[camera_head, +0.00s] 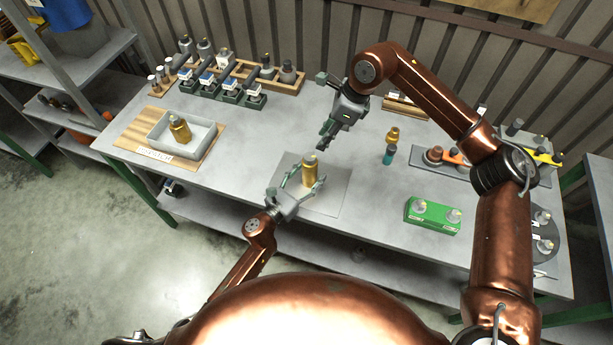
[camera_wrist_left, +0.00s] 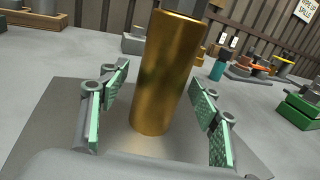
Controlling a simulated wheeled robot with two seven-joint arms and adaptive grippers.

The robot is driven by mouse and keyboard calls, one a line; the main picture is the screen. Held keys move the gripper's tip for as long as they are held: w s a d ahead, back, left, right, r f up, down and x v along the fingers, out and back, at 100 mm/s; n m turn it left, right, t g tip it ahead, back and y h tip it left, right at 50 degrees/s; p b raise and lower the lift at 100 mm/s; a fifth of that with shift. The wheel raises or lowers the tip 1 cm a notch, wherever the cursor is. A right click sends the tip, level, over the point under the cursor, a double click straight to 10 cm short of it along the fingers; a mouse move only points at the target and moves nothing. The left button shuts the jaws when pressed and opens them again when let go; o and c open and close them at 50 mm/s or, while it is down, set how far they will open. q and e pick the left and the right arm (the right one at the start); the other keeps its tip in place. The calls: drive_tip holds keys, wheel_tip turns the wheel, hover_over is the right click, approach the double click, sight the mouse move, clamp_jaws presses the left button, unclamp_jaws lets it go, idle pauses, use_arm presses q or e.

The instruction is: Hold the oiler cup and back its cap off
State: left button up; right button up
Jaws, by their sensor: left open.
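The brass oiler cup (camera_head: 309,175) stands upright on a grey mat (camera_head: 335,191) at the front middle of the bench. Its cap (camera_head: 310,159) is on top. In the left wrist view the brass body (camera_wrist_left: 168,75) fills the middle, and only part of the dark grey cap (camera_wrist_left: 192,7) shows. My left gripper (camera_head: 303,187) is open with its green-padded fingers on either side of the cup; gaps show at both sides in the left wrist view (camera_wrist_left: 160,118). My right gripper (camera_head: 325,134) is above and behind the cup, apart from it, with nothing visible in it.
A grey tray (camera_head: 208,137) at the left holds another brass cup (camera_head: 180,130). Racks of bottles (camera_head: 285,77) stand at the back left. A brass piece (camera_head: 392,135) and a teal bottle (camera_head: 389,155) stand right of the mat. A green block (camera_head: 432,216) lies at the front right.

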use_arm(q)
drive_tip(key=shift+c, duration=0.3)
clamp_jaws()
idle(1.1)
idle(0.6)
